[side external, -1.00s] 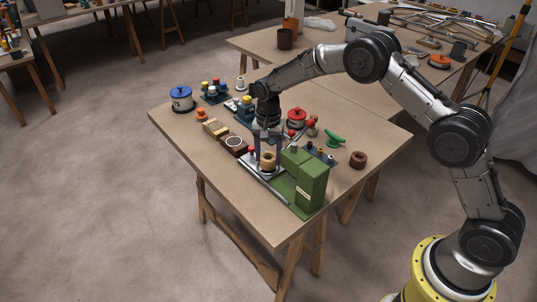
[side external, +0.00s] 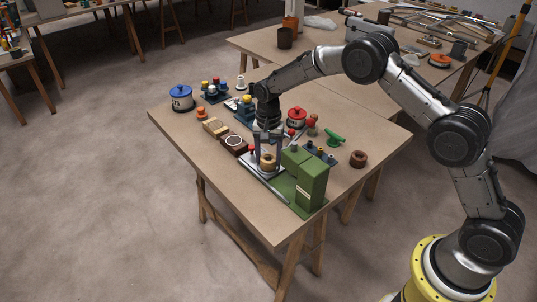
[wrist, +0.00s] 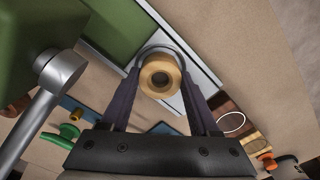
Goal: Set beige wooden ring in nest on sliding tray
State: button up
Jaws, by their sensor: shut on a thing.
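The beige wooden ring (wrist: 147,84) sits between the two fingers of my gripper (wrist: 160,83) in the wrist view, with its hole facing the camera. It also shows low over the tray in the side view (side external: 268,163), where my gripper (side external: 268,155) points straight down. My gripper is shut on the ring. The sliding tray (wrist: 186,46) is a pale metal plate beside the green machine (side external: 311,188). A grey round rim, perhaps the nest, shows just behind the ring in the wrist view. The ring hides most of it, so I cannot tell if they touch.
The green machine stands close on the right of my gripper, with a grey lever (wrist: 45,105) in the wrist view. A brown ring (side external: 358,159) lies at the right.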

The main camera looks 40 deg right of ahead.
aim_at(268, 160)
jog(key=shift+f, duration=0.2)
jog(key=o, duration=1.1)
jog(key=shift+c, duration=0.2)
jog(key=shift+r, duration=0.1)
notch_tip(268, 160, up, 11)
dwell(0.3)
